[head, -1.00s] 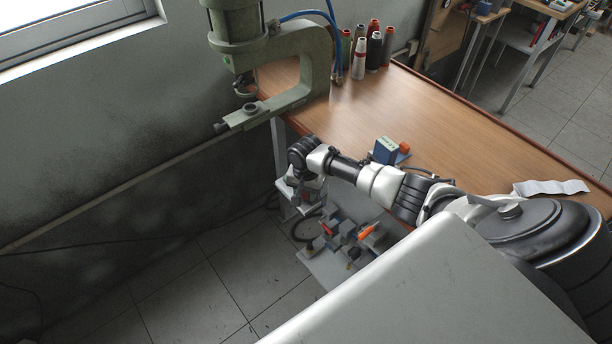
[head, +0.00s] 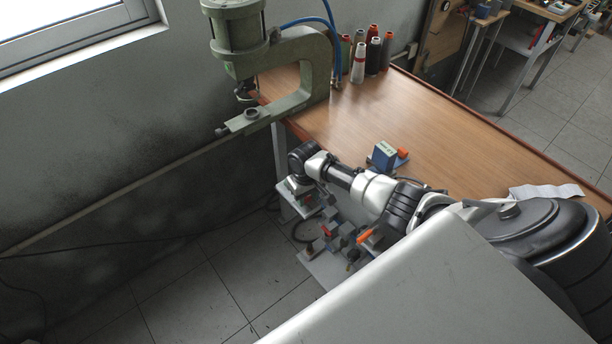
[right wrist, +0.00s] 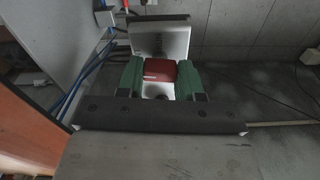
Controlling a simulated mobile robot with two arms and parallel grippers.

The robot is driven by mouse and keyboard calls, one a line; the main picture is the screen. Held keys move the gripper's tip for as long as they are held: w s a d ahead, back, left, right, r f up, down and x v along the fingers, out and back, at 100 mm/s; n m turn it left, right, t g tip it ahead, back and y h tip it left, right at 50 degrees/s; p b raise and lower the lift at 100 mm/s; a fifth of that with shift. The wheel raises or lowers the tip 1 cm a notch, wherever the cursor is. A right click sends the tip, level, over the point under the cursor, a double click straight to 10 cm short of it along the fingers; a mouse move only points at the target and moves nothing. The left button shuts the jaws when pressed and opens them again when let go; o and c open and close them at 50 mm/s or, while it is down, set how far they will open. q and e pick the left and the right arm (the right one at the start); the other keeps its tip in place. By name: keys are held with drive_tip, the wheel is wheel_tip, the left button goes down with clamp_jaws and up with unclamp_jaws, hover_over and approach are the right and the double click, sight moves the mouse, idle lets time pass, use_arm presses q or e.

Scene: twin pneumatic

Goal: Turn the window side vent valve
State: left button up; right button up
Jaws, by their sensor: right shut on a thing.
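My right gripper (right wrist: 157,82) is seen from close up in the right wrist view, with its two green fingers either side of a red valve handle (right wrist: 158,70). The fingers are shut on the handle. A pale grey upright plate (right wrist: 172,38) stands just behind it. In the head view my right arm reaches over the bench edge, and its gripper (head: 308,200) is small, below the bench top at the window side. The held handle cannot be told apart there. My left gripper is in neither view.
Red and orange-handled fittings (head: 364,236) sit low beside the gripper. Blue hoses (right wrist: 88,70) run left of it. Open floor (head: 190,285) lies left.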

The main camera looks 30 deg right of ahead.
drive_tip(key=shift+n, duration=0.9)
drive_tip(key=o, duration=0.9)
drive_tip(key=shift+o, duration=0.2)
drive_tip(key=shift+r, duration=0.1)
wheel_tip(320, 180, up, 11)
drive_tip(key=shift+f, duration=0.2)
